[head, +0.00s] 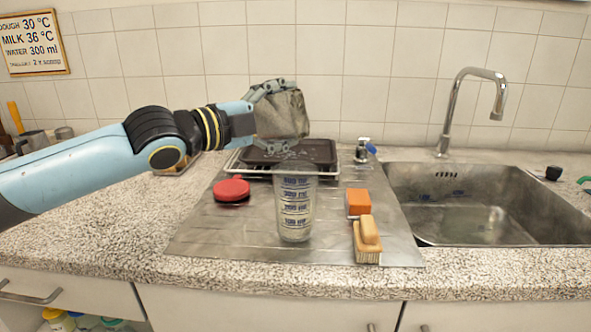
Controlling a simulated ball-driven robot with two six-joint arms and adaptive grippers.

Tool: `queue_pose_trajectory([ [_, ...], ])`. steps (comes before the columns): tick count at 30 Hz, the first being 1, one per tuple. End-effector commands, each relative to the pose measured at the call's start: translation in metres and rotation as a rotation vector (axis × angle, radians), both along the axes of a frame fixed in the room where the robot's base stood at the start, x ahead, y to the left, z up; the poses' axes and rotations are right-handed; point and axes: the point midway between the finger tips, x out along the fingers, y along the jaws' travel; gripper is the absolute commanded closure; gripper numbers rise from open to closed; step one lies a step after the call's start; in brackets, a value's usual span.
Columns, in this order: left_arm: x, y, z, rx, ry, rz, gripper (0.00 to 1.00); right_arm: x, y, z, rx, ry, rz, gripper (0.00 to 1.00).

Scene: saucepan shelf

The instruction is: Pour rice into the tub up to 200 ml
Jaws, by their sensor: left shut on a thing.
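A clear tub (296,208) with dark blue printed markings stands upright on the metal drainboard. Its lower part looks pale, but I cannot tell a level inside from here. My left gripper (277,112) is shut on a grey-beige bag-like container (284,116), held tilted above and slightly left of the tub, apart from it. The container's opening and contents are not clear, and I cannot make out falling grains for certain. My right gripper is not in view.
A dark tray on a rack (320,153) is behind. The sink (480,205) and tap (475,100) are at the right.

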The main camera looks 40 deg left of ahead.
Motion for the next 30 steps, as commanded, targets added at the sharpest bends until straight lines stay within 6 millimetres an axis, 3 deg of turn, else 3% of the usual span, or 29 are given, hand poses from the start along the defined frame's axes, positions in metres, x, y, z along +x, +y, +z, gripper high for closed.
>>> queue_pose_trajectory([
  [30,-0.0005,-0.0026,0.0033,0.060,-0.015,-0.001,0.65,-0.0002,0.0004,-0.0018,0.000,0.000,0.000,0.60],
])
